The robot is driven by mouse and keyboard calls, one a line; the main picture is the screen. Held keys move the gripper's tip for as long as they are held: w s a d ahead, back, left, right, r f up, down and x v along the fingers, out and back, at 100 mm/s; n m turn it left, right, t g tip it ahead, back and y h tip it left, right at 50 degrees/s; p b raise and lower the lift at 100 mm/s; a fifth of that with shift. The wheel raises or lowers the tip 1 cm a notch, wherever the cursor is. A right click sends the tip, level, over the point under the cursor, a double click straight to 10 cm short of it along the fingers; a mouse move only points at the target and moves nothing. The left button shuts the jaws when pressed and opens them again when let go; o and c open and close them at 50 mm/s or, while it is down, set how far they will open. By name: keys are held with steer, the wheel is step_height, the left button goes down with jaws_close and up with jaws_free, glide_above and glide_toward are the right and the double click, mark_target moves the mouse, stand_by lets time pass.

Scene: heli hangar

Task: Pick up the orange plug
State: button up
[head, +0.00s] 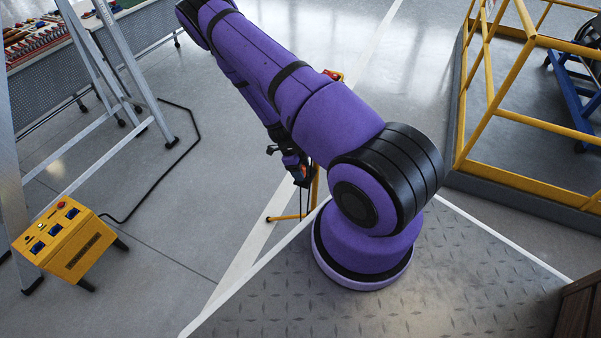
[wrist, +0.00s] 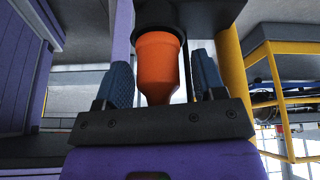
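The orange plug (wrist: 159,62) fills the middle of the wrist view, wide at the top and tapering downward. Its upper end meets a dark round part (wrist: 185,14), and its lower tip is hidden behind my gripper's black bar. My gripper (wrist: 165,80) has one blue finger pad on each side of the plug. Narrow gaps show between the pads and the plug, so it looks open around it, not clamped. In the head view my gripper (head: 290,160) is small and partly hidden by my arm, with a bit of orange beside it.
A yellow stand (head: 316,188) rises close beside my gripper. A yellow box (head: 68,240) with a black cable and a ladder (head: 105,60) stand at the left. Yellow railings (head: 530,120) stand at the right. Open floor lies between.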

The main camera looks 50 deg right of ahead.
steer(key=c, duration=0.8)
steer(key=shift+o, duration=0.2)
steer(key=shift+r, duration=0.1)
